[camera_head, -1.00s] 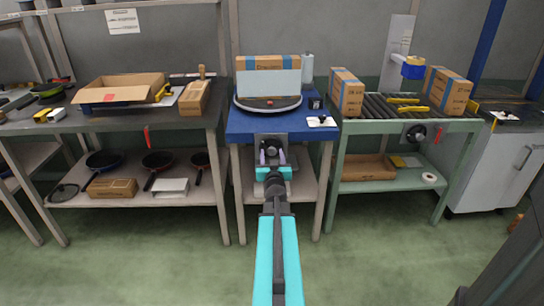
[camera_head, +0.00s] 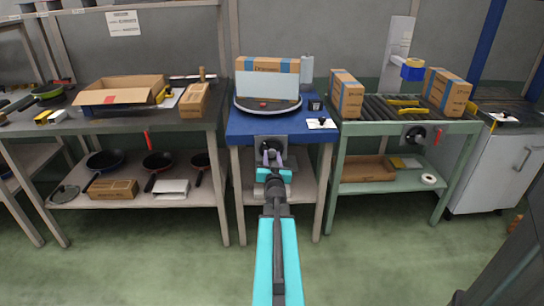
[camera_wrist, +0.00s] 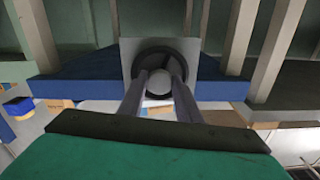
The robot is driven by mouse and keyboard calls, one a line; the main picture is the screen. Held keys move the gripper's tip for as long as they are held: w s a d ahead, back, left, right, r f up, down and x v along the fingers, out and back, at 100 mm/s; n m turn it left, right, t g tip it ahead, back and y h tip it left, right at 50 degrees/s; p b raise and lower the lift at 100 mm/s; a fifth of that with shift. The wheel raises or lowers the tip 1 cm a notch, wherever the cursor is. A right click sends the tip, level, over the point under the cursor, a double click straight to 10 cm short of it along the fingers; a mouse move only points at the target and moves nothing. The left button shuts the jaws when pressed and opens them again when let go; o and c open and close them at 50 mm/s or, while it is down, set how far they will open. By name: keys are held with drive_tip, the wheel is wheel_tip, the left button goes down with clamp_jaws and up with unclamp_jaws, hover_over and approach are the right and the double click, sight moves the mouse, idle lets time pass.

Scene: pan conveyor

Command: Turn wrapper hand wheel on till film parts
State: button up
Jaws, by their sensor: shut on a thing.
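The wrapper is a blue table (camera_head: 290,124) with a dark turntable (camera_head: 285,108). A carton (camera_head: 262,65) stands on it, with a pale film sheet (camera_head: 266,84) across its front. An upright film roll (camera_head: 306,68) is just right of the carton. The black hand wheel (camera_head: 267,145) sits on a grey plate on the table's front, partly hidden by my gripper (camera_head: 271,156). In the wrist view, the wheel's dark ring (camera_wrist: 160,44) surrounds a round grey hub (camera_wrist: 159,82). My gripper (camera_wrist: 161,78) is shut on the wheel, its fingers on either side of the hub.
A workbench (camera_head: 140,126) with an open box and pans below stands left. A green roller conveyor (camera_head: 392,127) with cartons and its own black hand wheel (camera_head: 415,135) stands close on the right. The floor in front is clear.

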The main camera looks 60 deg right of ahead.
idle(0.3)
drive_tip(key=o, duration=1.1)
drive_tip(key=shift+c, duration=0.2)
drive_tip(key=shift+a, duration=0.1)
drive_tip(key=p+v, duration=0.2)
drive_tip(key=v, duration=0.3)
drive_tip(key=shift+s+a+r, duration=0.1)
drive_tip(key=shift+s+a, duration=0.15)
drive_tip(key=shift+a, duration=0.05)
drive_tip(key=p+v, duration=0.1)
drive_tip(key=p, duration=0.4)
drive_tip(key=shift+s+a+p, duration=0.2)
drive_tip(key=shift+a+p, duration=0.05)
drive_tip(key=shift+p, duration=0.15)
